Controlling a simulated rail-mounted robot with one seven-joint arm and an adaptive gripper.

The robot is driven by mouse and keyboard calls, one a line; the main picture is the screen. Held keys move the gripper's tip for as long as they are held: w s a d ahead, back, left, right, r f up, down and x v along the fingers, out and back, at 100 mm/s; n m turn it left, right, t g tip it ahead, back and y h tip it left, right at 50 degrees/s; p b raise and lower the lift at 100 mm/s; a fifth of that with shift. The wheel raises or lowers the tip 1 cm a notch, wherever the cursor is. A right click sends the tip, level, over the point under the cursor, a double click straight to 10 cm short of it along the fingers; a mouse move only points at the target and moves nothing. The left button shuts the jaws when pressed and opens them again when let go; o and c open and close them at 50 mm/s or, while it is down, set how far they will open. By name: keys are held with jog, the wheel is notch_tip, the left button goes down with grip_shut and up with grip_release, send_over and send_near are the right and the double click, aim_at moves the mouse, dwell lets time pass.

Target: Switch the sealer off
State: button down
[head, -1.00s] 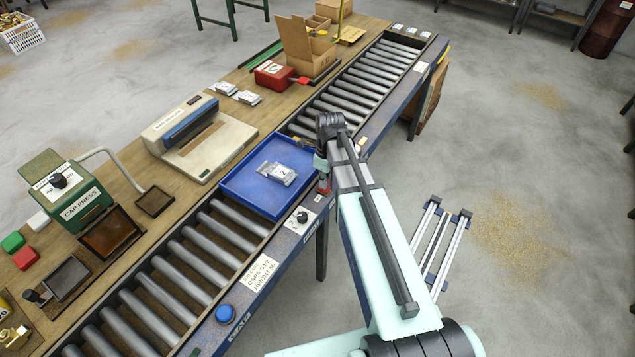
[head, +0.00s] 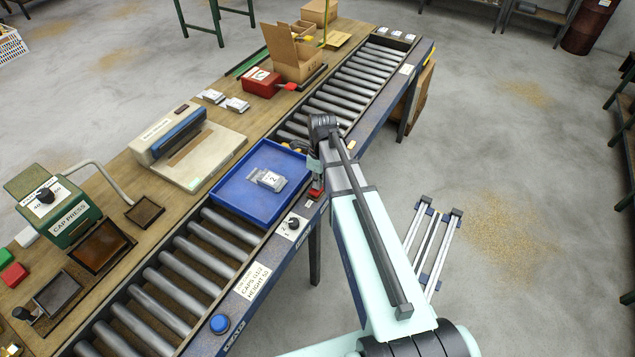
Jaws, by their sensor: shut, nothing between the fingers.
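The sealer (head: 211,158) appears to be the cream machine with a long blue bar (head: 183,134) on the wooden bench at left centre. Its front label is too small to read. A small dark part (head: 181,109) sits on its top at the far end; I cannot tell whether this is its switch or how it is set. My arm reaches over the conveyor to the right of the sealer, with its dark joint above the rail. No contact with the sealer shows.
A blue tray (head: 222,190) holding silvery bags (head: 268,180) lies on the rollers between arm and sealer. A green cap press (head: 58,208) with a bent pipe stands left of the sealer. A red box (head: 262,83) and open carton (head: 291,52) stand beyond. A knob (head: 293,223) sits on the rail.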

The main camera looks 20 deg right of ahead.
jog(key=r+p, duration=0.2)
jog(key=r, duration=0.1)
jog(key=r+p, duration=0.1)
jog(key=shift+w+d+r, duration=0.25)
jog(key=shift+w+d, duration=0.05)
jog(key=shift+w+d+r+b, duration=0.1)
jog(key=shift+r+b, duration=0.05)
jog(key=shift+b, duration=0.35)
notch_tip(320, 180, up, 9)
jog(key=w+d+b, duration=0.1)
jog(key=b, duration=0.1)
jog(key=shift+b, duration=0.3)
jog(key=shift+f+b, duration=0.2)
jog(key=shift+b, duration=0.15)
